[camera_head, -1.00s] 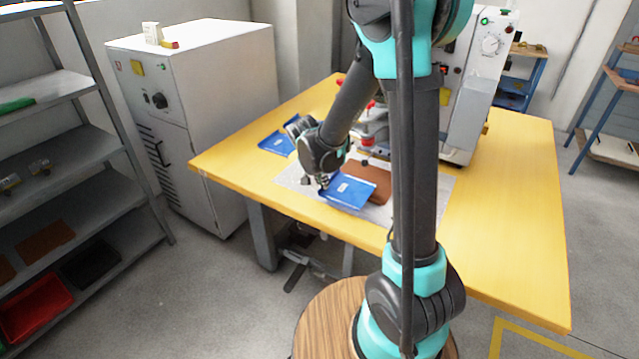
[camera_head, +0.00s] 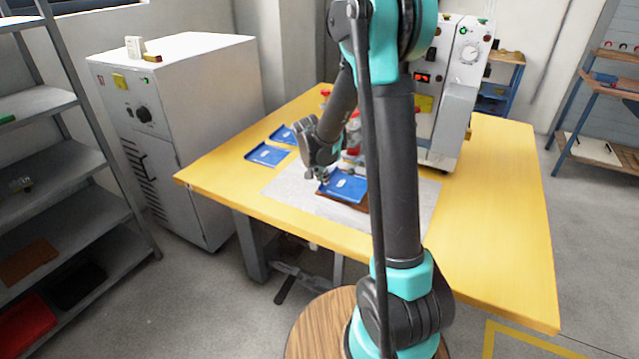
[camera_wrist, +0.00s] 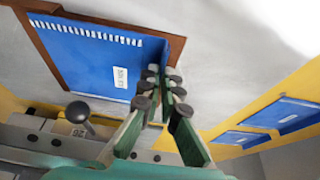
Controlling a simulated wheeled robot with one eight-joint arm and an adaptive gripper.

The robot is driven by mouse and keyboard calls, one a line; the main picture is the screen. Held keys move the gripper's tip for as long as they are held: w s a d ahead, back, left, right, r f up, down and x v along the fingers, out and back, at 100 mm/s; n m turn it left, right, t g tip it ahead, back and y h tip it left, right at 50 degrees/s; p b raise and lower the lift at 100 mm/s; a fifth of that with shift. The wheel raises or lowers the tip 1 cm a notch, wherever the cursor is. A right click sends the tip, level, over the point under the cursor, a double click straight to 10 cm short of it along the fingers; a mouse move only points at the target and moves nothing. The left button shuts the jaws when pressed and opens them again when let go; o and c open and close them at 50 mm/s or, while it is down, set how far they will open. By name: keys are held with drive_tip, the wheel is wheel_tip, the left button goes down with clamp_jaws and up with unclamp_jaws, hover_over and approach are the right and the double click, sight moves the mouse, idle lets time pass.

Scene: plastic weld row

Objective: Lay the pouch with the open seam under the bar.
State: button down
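My gripper (camera_wrist: 162,76) is closed on the near edge of a blue pouch (camera_wrist: 80,60), with its fingertips close together there. The pouch has a white label and a row of white ticks along the edge away from my fingers. It lies over or just above a brown sheet (camera_wrist: 178,46), which borders it on several sides; contact is unclear. In the head view the pouch (camera_head: 346,186) is beside my gripper (camera_head: 322,177), in front of the welding machine (camera_head: 450,100). My arm hides much of the machine's front, and I cannot make out the bar clearly.
Two more blue pouches (camera_head: 267,154) (camera_head: 282,134) lie on the yellow table (camera_head: 215,170) to the left. A grey mat (camera_head: 285,186) lies under the work area. A ball-ended lever (camera_wrist: 78,112) stands near the pouch. The table's right side is clear.

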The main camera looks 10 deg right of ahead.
drive_tip(key=shift+w+d, duration=1)
drive_tip(key=shift+w, duration=0.25)
drive_tip(key=shift+a+f, duration=0.1)
drive_tip(key=shift+f, duration=1.05)
drive_tip(key=shift+f, duration=0.15)
drive_tip(key=c, duration=1.6)
unclamp_jaws()
drive_tip(key=shift+c, duration=0.2)
drive_tip(key=shift+r, duration=0.2)
drive_tip(key=shift+s+r, duration=0.1)
drive_tip(key=shift+r, duration=1.35)
